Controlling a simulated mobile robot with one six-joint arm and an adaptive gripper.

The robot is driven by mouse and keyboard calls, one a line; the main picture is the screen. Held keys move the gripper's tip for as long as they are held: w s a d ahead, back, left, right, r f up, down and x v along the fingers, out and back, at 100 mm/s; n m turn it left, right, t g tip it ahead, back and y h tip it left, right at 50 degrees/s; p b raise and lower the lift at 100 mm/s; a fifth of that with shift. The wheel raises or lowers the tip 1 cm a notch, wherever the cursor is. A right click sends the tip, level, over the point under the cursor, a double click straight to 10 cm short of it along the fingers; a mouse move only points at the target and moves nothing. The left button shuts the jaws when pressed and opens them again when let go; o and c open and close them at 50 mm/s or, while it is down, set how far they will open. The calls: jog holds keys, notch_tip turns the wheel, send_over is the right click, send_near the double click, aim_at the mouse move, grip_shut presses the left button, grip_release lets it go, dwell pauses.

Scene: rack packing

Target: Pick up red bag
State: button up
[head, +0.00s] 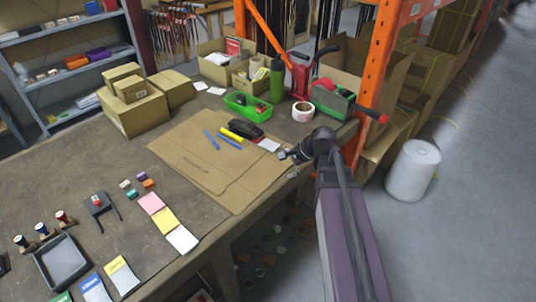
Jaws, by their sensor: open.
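No thing in the head view is clearly a red bag. Red items in view are a red tape tool (299,78) at the back of the table and a small red item (233,46) in a cardboard box. A small red thing (97,200) also sits on a dark holder at the left. My gripper (285,155) is open at the table's right edge, beside the flat cardboard sheet. It is small in the picture and holds nothing that I can see. It is apart from the red tape tool.
The worktable (60,170) carries a flat cardboard sheet (185,160) with pens and a dark case. A green bin (247,104), a green bottle (277,80) and a tape roll (303,111) stand behind. An orange rack post (382,60) rises at the right.

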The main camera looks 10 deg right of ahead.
jog(key=w+d+m+t+b, duration=0.1)
jog(key=m, duration=0.1)
jog(key=w+d+f+m+y+b, duration=0.1)
jog(key=w+m+b, duration=0.1)
jog(key=w+d+f+m+t+b, duration=0.1)
jog(key=w+m, duration=0.1)
jog(key=shift+f+m+t+y, duration=0.1)
jog(key=shift+m+t+y, duration=0.2)
jog(key=shift+y, duration=0.1)
jog(key=w+d+m+t+b, duration=0.1)
jog(key=m, duration=0.1)
jog(key=w+d+m+b, duration=0.1)
jog(key=m, duration=0.1)
jog(key=w+d+m+t+y+b, duration=0.1)
jog(key=d+m, duration=0.1)
jog(key=shift+w+t+b, duration=0.25)
jog(key=shift+t+b, duration=0.05)
jog(key=shift+b, duration=0.1)
jog(key=shift+w+d+r+m+t, duration=0.3)
jog(key=shift+d+m, duration=0.1)
jog(key=shift+m, duration=0.2)
jog(key=shift+a, duration=0.1)
jog(key=b, duration=0.3)
send_near(272, 145)
jog(key=x, duration=0.3)
jog(key=shift+w+f, duration=0.15)
jog(key=shift+f, duration=0.1)
jog(key=shift+w+a+f, duration=0.2)
jog(key=shift+w+a, duration=0.25)
jog(key=shift+a, duration=0.05)
